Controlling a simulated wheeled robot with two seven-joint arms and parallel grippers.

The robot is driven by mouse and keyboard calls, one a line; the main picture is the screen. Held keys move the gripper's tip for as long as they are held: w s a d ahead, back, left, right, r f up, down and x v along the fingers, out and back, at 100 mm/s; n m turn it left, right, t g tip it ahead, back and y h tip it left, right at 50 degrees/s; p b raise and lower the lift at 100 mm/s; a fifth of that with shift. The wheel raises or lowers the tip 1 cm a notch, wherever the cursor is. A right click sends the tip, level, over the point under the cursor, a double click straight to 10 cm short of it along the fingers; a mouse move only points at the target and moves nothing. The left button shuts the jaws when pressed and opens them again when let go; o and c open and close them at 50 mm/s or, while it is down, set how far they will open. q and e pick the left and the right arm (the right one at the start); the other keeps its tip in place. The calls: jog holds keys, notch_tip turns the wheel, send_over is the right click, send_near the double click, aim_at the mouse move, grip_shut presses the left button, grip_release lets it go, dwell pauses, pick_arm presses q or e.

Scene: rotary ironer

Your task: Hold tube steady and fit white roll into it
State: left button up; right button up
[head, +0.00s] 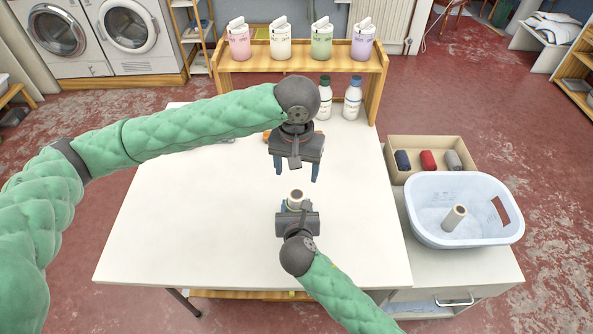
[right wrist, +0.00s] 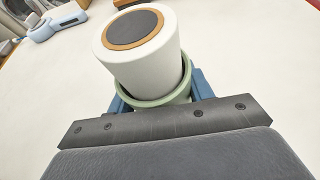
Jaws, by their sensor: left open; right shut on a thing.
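A white roll (right wrist: 145,62) with a brown ring and dark core on its end stands in the mouth of a pale green tube (right wrist: 185,91) in the right wrist view. The roll leans to the left, its lower end inside the rim; how deep it sits is hidden. In the head view the roll (head: 297,195) shows just above my right gripper (head: 297,207), whose blue fingers are shut on the tube. My left gripper (head: 297,172) is open and empty, pointing down above the roll and apart from it.
A pale blue basket (head: 424,231) at right holds another cylinder (head: 454,217). Behind it a cardboard box (head: 432,143) holds navy, red and grey rolls. Two bottles (head: 353,97) and a wooden shelf (head: 250,67) stand at the table's back. The white table (head: 190,220) is clear at left.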

jog(key=o, duration=1.2)
